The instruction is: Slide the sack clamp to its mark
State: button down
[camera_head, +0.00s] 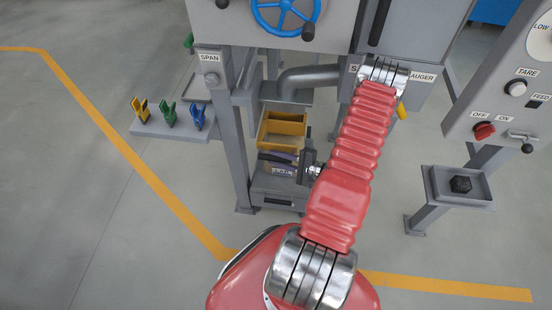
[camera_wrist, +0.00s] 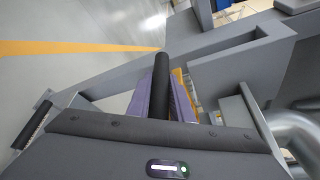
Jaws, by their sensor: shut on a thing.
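My gripper (camera_head: 308,168) is a dark shape beside my red arm, in front of the grey frame and just right of the yellow bin. In the wrist view its dark body (camera_wrist: 150,150) fills the bottom. A black round handle (camera_wrist: 162,85) stands out past the body; it looks like the sack clamp's handle, and my gripper is shut on it. The contact is hidden by the gripper body. The rest of the clamp and its mark cannot be made out in either view.
A yellow bin (camera_head: 283,129) sits in the frame above a grey lower box (camera_head: 278,190). A side shelf (camera_head: 150,128) holds green, yellow and blue clips. A control panel (camera_head: 505,95) stands at right. Open floor lies at left.

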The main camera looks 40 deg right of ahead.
jog(key=c, duration=1.8)
grip_release()
jog(key=shift+s+a+f, duration=0.1)
jog(key=shift+f, duration=0.3)
jog(key=shift+c, duration=0.2)
jog(key=shift+o, duration=1.3)
jog(key=shift+r, duration=0.1)
jog(key=shift+r, duration=0.1)
jog(key=v, duration=1.3)
jog(key=shift+s, duration=0.3)
